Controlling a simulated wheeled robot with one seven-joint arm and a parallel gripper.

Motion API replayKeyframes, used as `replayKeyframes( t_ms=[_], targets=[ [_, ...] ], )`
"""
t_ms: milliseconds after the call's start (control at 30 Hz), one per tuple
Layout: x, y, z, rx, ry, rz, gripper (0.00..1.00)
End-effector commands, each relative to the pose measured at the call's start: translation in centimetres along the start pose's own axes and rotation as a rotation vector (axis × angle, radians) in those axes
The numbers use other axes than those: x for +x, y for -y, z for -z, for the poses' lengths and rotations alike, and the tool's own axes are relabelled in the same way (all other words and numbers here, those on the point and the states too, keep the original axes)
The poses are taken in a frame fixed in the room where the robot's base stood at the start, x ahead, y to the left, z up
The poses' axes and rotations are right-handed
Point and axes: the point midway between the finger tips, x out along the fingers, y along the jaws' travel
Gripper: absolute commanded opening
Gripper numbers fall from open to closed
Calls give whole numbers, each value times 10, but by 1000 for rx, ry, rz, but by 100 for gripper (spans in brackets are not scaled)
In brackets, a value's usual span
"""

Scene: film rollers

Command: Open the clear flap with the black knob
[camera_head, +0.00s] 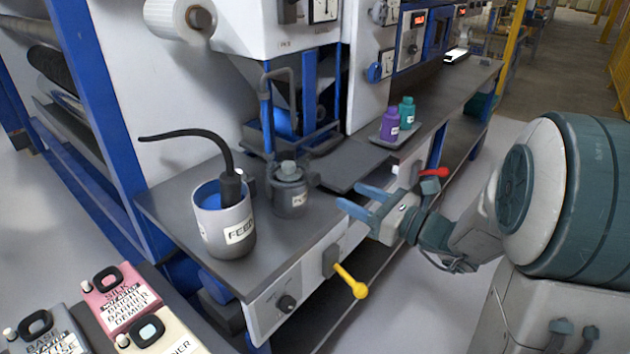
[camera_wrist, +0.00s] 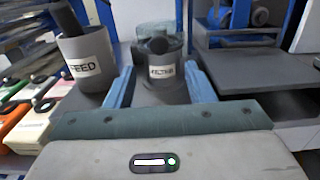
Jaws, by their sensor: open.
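A grey pot (camera_head: 290,195) stands on the bench, and its label is only partly legible. In the wrist view the pot (camera_wrist: 165,76) is upright ahead of my gripper. A pale clear piece (camera_wrist: 153,29) shows at its top, with a dark round knob (camera_wrist: 157,46) in front. This looks like the clear flap, but its hinge and whether it is shut cannot be made out. My gripper (camera_head: 362,200) is open and empty, with two blue fingers. It is at the bench's front edge, to the right of the pot and apart from it.
A FEED cup (camera_head: 225,225) with a black hose stands left of the pot. A grey plate (camera_head: 350,168) lies to its right. A yellow-knobbed lever (camera_head: 350,282) and a red handle (camera_head: 433,173) project from the front. Purple (camera_head: 390,124) and teal (camera_head: 407,113) bottles stand farther back.

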Motion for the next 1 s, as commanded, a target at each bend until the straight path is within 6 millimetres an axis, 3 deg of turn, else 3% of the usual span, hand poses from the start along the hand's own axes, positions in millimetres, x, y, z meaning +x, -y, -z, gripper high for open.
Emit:
replayKeyframes(
  t_ms=[300,500,933,967,1000],
  targets=[
    [70,-1,1,-2,-2,-6,49],
    [98,-1,1,-2,-2,-4,49],
    [110,-1,0,-3,-2,-2,49],
    [109,-1,0,-3,-2,-2,46],
    [109,-1,0,-3,-2,-2,35]
  ],
)
